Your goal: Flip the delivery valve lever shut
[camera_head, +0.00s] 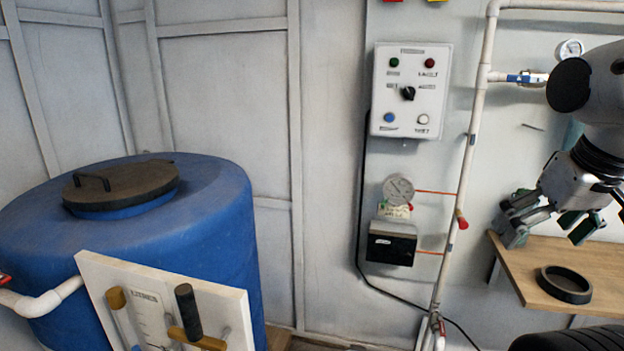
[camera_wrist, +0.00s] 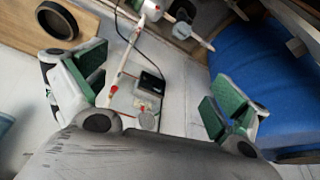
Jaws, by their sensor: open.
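Several valve levers show in the head view, and I cannot tell by a label which is the delivery one. A blue lever (camera_head: 525,78) sits on the upper side branch of the white pipe. A red lever (camera_head: 461,219) sits on the vertical pipe right of the gauge. My gripper (camera_head: 548,222) is open and empty at the right, over the wooden shelf and apart from the levers. In the wrist view my gripper (camera_wrist: 152,98) has its green-padded fingers spread, with pipe and gauge showing beyond.
A blue tank (camera_head: 215,225) with a dark lid fills the left, behind a white board (camera_head: 245,310) with handles. A control box (camera_head: 410,90) and a gauge (camera_head: 398,190) hang on the wall. The wooden shelf (camera_head: 525,270) holds a black ring (camera_head: 564,284).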

